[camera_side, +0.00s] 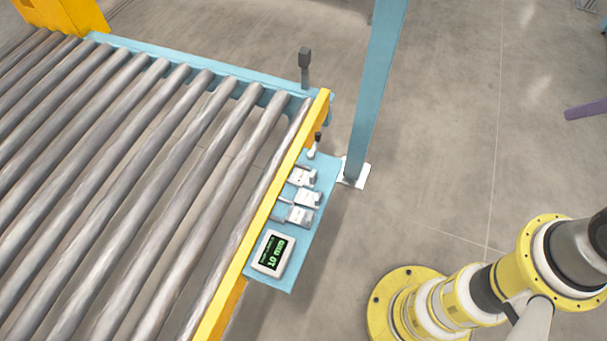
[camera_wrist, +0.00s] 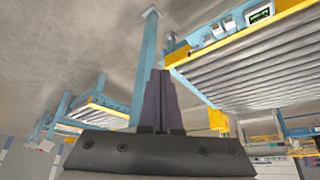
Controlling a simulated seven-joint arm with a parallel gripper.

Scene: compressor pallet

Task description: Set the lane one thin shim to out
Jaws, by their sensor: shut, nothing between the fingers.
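Three small pale sliding pieces sit in a row on a blue side panel (camera_side: 284,277). They are an upper piece (camera_side: 302,176), a middle piece (camera_side: 308,198) and a lower piece (camera_side: 299,216). The middle one sits slightly farther right than the others. I cannot tell which is the lane one thin shim. A display (camera_side: 272,253) below them reads 10 mm in green. The panel also shows small at the top of the wrist view (camera_wrist: 232,28). My gripper (camera_wrist: 160,74) has its dark purple fingers together, empty and well away from the panel.
A conveyor of grey rollers (camera_side: 130,200) with a yellow edge rail (camera_side: 262,215) borders the panel. A small dark-topped lever (camera_side: 317,137) stands above the pieces, and a blue post (camera_side: 376,85) rises beside the panel.

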